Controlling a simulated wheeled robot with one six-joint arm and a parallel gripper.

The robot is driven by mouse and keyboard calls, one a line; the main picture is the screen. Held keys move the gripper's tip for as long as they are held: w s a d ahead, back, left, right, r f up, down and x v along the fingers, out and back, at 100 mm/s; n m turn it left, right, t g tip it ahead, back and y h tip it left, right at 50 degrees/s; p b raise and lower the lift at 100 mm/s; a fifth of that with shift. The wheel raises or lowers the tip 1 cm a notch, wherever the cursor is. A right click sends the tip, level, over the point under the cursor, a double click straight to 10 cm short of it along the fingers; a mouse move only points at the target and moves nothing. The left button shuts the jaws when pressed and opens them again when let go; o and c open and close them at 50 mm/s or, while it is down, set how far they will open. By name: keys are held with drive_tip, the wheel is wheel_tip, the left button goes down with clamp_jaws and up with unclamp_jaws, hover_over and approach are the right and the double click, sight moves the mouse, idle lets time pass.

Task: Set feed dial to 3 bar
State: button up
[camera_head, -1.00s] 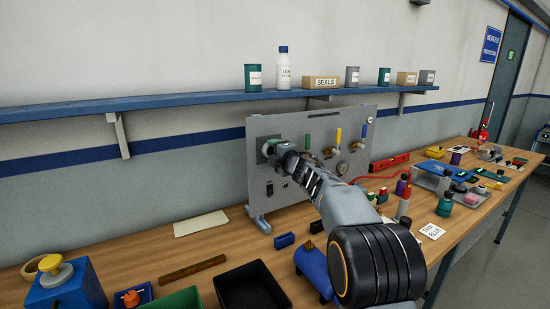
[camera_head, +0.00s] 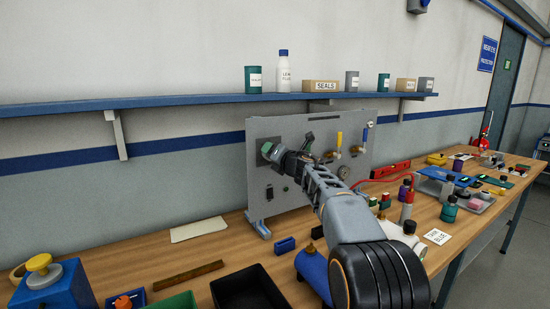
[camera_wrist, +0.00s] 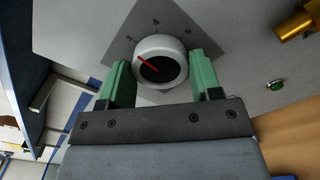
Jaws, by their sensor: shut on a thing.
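The feed dial (camera_wrist: 161,62) is a round knob with a pale rim, dark face and red pointer line. It sits on a grey diamond-shaped scale plate (camera_wrist: 204,20) whose small figures seem to include 4 and 5. In the wrist view the red line points left and slightly up, near the leftmost figure, which I cannot read surely. My gripper (camera_wrist: 160,80) has its green fingers on either side of the knob, shut on it. In the head view my gripper (camera_head: 270,152) is at the left of the grey panel (camera_head: 260,195) and hides the dial.
A yellow-handled valve (camera_head: 339,142) and a gauge (camera_head: 343,172) are on the panel to the right. A green button (camera_wrist: 274,85) shows in the wrist view. A blue tank (camera_head: 313,272), a black bin (camera_head: 240,290) and bottles stand on the bench (camera_head: 120,262) below my arm.

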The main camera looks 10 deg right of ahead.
drive_tip(key=shift+n, duration=0.6)
drive_tip(key=o, duration=0.9)
drive_tip(key=b+v, duration=0.3)
drive_tip(key=v, duration=1)
drive_tip(key=shift+s+d, duration=0.15)
drive_tip(key=shift+s, duration=0.2)
